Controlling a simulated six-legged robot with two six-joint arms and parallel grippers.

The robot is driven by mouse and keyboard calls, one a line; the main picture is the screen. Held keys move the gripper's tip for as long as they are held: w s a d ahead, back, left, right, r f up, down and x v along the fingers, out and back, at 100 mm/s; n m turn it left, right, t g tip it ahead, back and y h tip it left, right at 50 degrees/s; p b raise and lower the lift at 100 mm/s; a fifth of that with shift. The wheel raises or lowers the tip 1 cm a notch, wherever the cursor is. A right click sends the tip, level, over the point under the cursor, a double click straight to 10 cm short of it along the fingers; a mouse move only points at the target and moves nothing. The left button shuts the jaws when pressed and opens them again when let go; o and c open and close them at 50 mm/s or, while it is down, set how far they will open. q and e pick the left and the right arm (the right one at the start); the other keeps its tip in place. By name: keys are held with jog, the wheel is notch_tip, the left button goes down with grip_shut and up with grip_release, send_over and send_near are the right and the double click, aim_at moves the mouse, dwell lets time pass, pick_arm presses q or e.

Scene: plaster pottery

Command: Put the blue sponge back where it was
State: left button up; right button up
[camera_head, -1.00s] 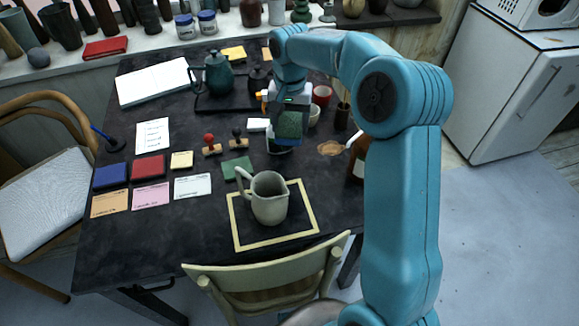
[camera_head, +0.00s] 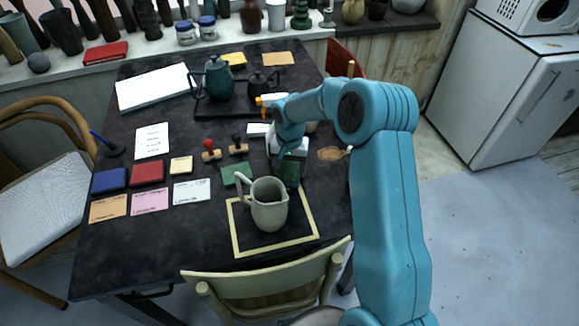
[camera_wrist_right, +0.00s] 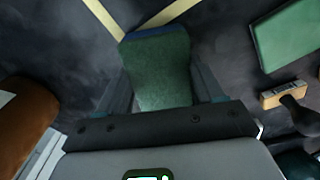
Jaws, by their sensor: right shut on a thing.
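The sponge shows a green face in the right wrist view (camera_wrist_right: 160,75), with a blue strip along its far edge. My right gripper (camera_wrist_right: 162,88) is shut on it, a finger on each side. In the head view the sponge (camera_head: 289,174) is a dark green patch below my right gripper (camera_head: 288,163), behind the yellow-bordered mat (camera_head: 236,239) and right of a flat green square (camera_head: 236,172). I cannot tell whether the sponge touches the table. My left gripper is not in view.
A grey-green jug (camera_head: 268,210) stands on the mat, close in front of the sponge. Two stamps (camera_head: 238,147) (camera_head: 210,153) stand to the left. A brown patch (camera_head: 330,154) lies to the right. A teapot (camera_head: 216,78) stands farther back.

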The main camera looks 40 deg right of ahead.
aim_at(289, 169)
jog(key=shift+f, duration=0.15)
jog(key=o, duration=1.2)
jog(key=shift+c, duration=0.2)
notch_tip(289, 169, up, 12)
jog(key=shift+r, duration=0.2)
